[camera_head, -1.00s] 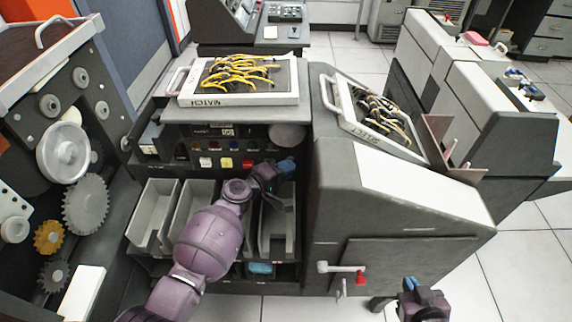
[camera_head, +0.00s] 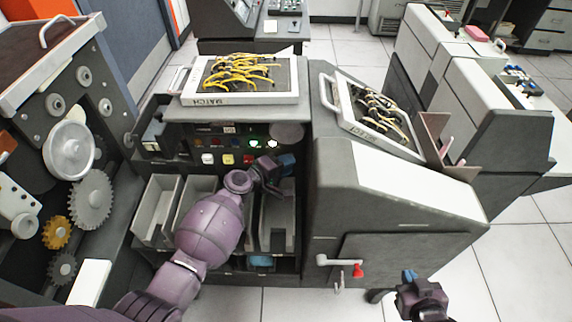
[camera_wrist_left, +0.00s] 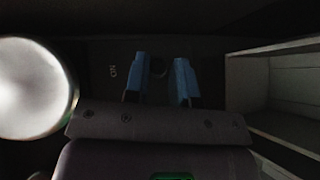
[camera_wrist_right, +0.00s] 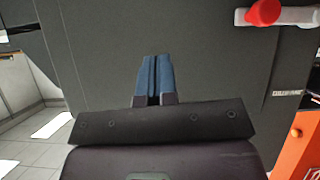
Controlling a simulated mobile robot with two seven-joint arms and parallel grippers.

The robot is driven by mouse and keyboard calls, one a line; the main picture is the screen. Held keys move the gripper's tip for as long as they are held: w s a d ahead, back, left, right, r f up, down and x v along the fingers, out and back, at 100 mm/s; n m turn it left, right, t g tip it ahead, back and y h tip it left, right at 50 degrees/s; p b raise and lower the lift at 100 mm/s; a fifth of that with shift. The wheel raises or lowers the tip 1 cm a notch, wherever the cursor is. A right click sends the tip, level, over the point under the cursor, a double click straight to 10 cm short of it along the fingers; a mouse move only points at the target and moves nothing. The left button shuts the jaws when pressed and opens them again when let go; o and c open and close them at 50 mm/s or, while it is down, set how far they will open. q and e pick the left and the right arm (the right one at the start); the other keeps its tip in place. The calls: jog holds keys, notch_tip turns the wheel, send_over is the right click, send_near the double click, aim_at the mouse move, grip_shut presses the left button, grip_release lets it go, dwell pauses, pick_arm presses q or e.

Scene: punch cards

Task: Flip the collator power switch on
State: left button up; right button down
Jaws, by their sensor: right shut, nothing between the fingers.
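The collator (camera_head: 395,200) is the dark grey machine with a control panel (camera_head: 200,143) below its left card tray. Several lamps on that panel glow, including bright green ones (camera_head: 264,143). My left gripper (camera_head: 287,163) is at the panel's lower right, with blue fingertips. In the left wrist view its two fingers (camera_wrist_left: 161,80) are apart. The switch's lever position cannot be made out. My right gripper (camera_head: 409,275) is shut and empty; its closed fingers show in the right wrist view (camera_wrist_right: 153,78).
Trays of yellow cables marked MATCH (camera_head: 240,99) and another (camera_head: 350,124) sit on top. Grey bins (camera_head: 157,208) stand below the panel. A red-tipped handle (camera_head: 357,270) sticks out of the collator's front. Gears line the left machine. Floor at the right front is clear.

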pick_arm(q)
jog(key=v, duration=1)
jog(key=shift+s+a, duration=0.25)
jog(key=shift+a, duration=0.05)
jog(key=shift+r, duration=0.15)
jog(key=s+a+m+t+y, duration=0.35)
jog(key=a+m+y, duration=0.4)
jog(key=a, duration=0.25)
jog(key=s+a+f+g+y, duration=0.1)
jog(key=s+a+f+y, duration=0.1)
jog(key=s, duration=0.7)
jog(key=s+a+f+m+g+y, duration=0.1)
jog(key=s+a+f, duration=0.4)
jog(key=s, duration=0.5)
jog(key=shift+a+y, duration=0.55)
jog(key=shift+a, duration=0.25)
jog(key=shift+m, duration=0.25)
